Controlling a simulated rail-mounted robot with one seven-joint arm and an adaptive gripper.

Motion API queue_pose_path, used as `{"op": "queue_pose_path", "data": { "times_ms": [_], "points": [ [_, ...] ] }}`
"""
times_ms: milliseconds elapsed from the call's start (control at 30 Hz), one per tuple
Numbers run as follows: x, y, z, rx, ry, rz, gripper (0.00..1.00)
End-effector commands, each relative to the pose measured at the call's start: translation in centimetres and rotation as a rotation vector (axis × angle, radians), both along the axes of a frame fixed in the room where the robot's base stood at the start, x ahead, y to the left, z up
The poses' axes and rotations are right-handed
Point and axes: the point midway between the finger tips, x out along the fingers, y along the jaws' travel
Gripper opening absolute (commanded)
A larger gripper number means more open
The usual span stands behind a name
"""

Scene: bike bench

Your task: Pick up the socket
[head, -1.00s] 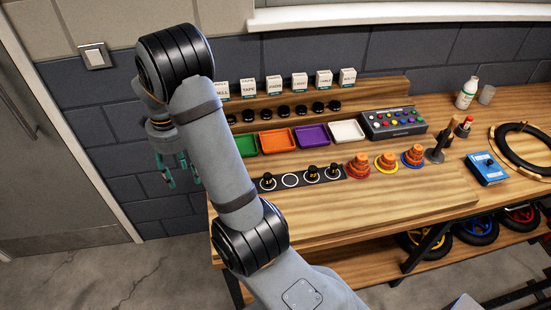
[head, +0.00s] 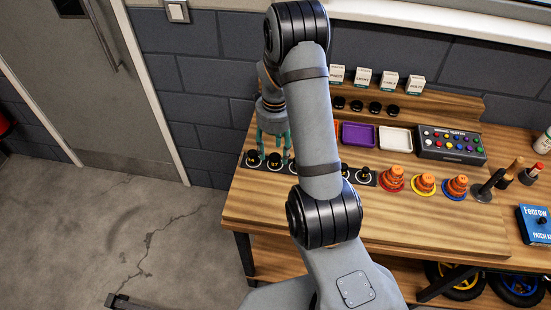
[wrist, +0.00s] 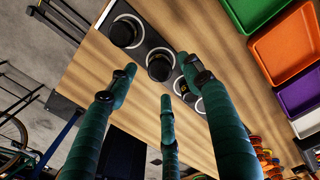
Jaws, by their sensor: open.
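My gripper (head: 274,152) has green fingers and is open and empty. In the head view its fingertips are just above the left end of the dark socket strip on the bench. Short black sockets stand upright in white rings on this strip, among them a leftmost socket (head: 253,158) and a numbered socket (head: 274,160) by the fingers. In the wrist view, one socket (wrist: 125,32) stands beyond the fingertips and another socket (wrist: 160,66) shows between the spread fingers (wrist: 155,85). A further socket is partly covered by the right finger. My arm hides the strip's middle in the head view.
A purple tray (head: 358,135) and a white tray (head: 395,139) lie behind the strip. Orange stacked cones (head: 392,178) stand to its right, with a coloured-button box (head: 450,146) behind. In the wrist view green (wrist: 250,12) and orange (wrist: 285,45) trays are at upper right.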

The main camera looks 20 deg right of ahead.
Motion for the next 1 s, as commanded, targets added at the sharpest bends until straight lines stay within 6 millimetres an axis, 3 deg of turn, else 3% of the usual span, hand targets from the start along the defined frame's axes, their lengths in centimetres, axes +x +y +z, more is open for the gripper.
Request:
{"op": "queue_pose_path", "data": {
  "times_ms": [300, 567, 1000],
  "points": [
    [0.0, 0.2, -3.6, 0.001, 0.004, -0.001, 0.50],
    [0.2, 0.2, -4.0, 0.000, 0.001, -0.001, 0.50],
    [0.1, 0.2, -3.9, 0.000, 0.001, 0.000, 0.26]
  ]
}}
